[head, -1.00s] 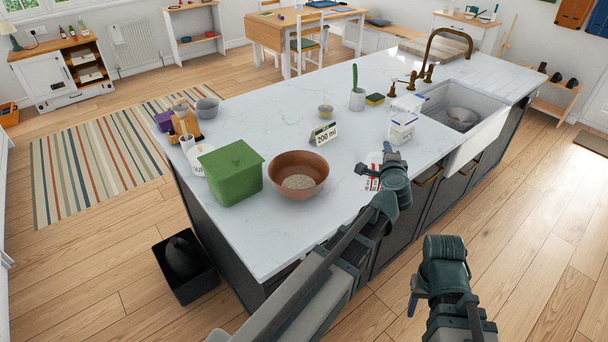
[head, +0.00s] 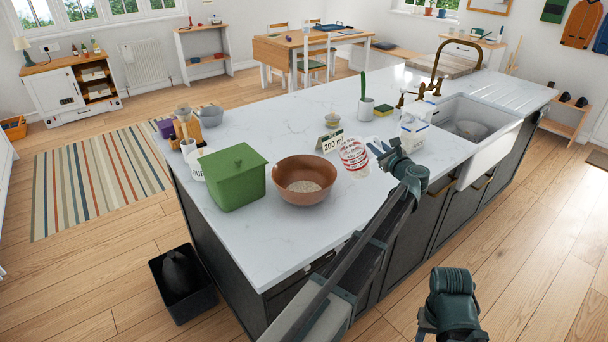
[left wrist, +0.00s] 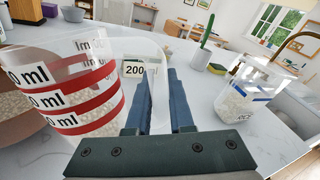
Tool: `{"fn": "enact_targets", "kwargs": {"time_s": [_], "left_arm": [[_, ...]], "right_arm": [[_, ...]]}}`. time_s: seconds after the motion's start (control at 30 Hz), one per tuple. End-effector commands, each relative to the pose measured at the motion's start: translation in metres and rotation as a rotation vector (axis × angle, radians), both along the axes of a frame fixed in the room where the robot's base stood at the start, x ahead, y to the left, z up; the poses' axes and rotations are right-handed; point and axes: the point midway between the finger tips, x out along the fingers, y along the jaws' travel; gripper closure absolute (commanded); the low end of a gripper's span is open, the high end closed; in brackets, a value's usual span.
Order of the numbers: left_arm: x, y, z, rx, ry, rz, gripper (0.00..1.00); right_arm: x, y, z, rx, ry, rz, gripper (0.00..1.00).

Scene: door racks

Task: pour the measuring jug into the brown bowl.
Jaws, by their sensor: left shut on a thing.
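The clear measuring jug (head: 354,155) with red bands and markings is right of the brown bowl (head: 304,195) in the head view. In the left wrist view the jug (left wrist: 75,95) is at the left, with pale grains inside, roughly upright. My left gripper (head: 384,150) is shut on the jug's clear handle; its fingers (left wrist: 158,100) show in the wrist view. The jug appears raised off the counter. The bowl has pale grains in it and shows partly behind the jug in the wrist view. My right gripper (head: 430,318) hangs off the counter, fingers mostly hidden.
A green lidded box (head: 235,178) stands left of the bowl. A 200 ml card (head: 331,142) stands behind the bowl and jug. A clear container (head: 413,132) of white contents stands right, near the sink (head: 470,130). Bare counter lies in front of the bowl.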

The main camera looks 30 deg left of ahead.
Motion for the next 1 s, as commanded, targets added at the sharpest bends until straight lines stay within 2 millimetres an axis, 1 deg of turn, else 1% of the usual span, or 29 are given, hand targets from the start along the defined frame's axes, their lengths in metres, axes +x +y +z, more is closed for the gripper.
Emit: {"fn": "enact_targets", "kwargs": {"time_s": [0.17, 0.37, 1.0], "left_arm": [[-0.002, 0.002, 0.005, -0.016, -0.011, 0.0, 1.0], [-0.006, 0.007, 0.015, -0.072, -0.054, -0.001, 1.0], [-0.03, 0.038, 0.047, -0.326, -0.247, -0.001, 1.0]], "right_arm": [[0.0, 0.0, 0.006, 0.0, 0.0, 0.0, 0.5], [0.0, 0.0, 0.019, 0.0, 0.0, 0.0, 0.5], [0.0, 0.0, 0.063, 0.0, 0.0, 0.0, 0.5]]}}
